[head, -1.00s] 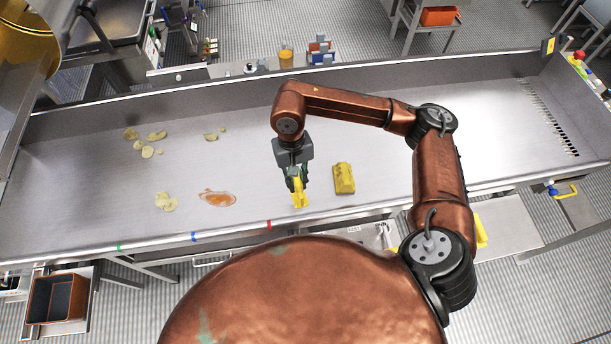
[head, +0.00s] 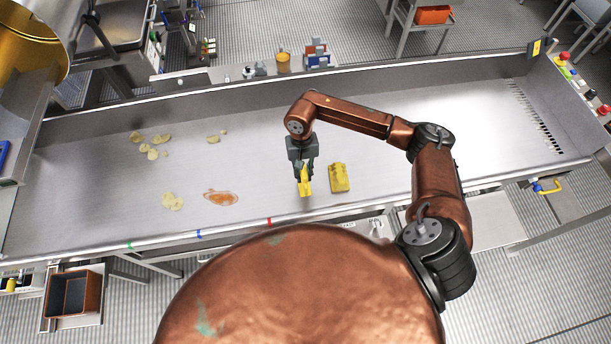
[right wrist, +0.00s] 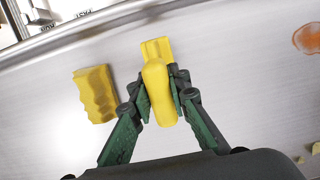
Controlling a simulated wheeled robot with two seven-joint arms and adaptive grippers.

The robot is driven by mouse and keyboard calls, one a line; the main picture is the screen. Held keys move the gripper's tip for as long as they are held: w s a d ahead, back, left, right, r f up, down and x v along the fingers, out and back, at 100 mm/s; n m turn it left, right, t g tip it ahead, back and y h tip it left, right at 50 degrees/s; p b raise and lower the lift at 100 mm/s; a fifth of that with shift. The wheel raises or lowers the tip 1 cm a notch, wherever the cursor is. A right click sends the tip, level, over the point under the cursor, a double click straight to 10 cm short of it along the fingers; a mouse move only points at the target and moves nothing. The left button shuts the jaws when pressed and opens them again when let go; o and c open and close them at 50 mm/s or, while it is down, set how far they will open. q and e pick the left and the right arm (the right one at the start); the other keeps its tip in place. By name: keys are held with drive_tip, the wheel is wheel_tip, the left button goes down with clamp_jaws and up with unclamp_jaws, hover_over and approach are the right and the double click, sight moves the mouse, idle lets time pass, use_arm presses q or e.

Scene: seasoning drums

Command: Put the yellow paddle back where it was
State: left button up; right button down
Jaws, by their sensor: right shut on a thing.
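My right gripper (head: 304,174) is over the metal trough, just left of a yellow block-like piece in the head view. It is shut on the yellow paddle (head: 305,187). In the right wrist view the paddle (right wrist: 157,85) sits between the green-black fingers (right wrist: 161,100), its rounded handle towards me and its grooved flat end beyond. Whether the paddle touches the trough floor I cannot tell. The wavy-sided yellow piece (head: 339,178) lies on the trough floor; it also shows left of the gripper in the right wrist view (right wrist: 96,93). My left gripper is not in view.
The trough (head: 440,110) has a raised front rim with green, blue and red marks. An orange-red smear (head: 220,197) and several pale chips (head: 172,201) lie to the left. The trough floor to the right is clear. A brown bin (head: 73,294) stands at lower left.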

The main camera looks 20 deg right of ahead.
drive_tip(key=shift+d+f, duration=0.1)
drive_tip(key=shift+f, duration=0.1)
drive_tip(key=f+p, duration=0.1)
drive_tip(key=f, duration=0.1)
drive_tip(key=shift+w+d+f+p, duration=0.2)
drive_tip(key=shift+d+f+p, duration=0.1)
drive_tip(key=shift+f+p, duration=0.1)
drive_tip(key=shift+f, duration=0.55)
drive_tip(key=shift+f+b, duration=0.2)
drive_tip(key=shift+b, duration=0.1)
drive_tip(key=c, duration=2)
unclamp_jaws()
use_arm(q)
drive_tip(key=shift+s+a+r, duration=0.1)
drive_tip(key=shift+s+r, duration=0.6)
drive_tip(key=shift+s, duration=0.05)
use_arm(e)
drive_tip(key=shift+o, duration=0.9)
drive_tip(key=shift+r, duration=0.1)
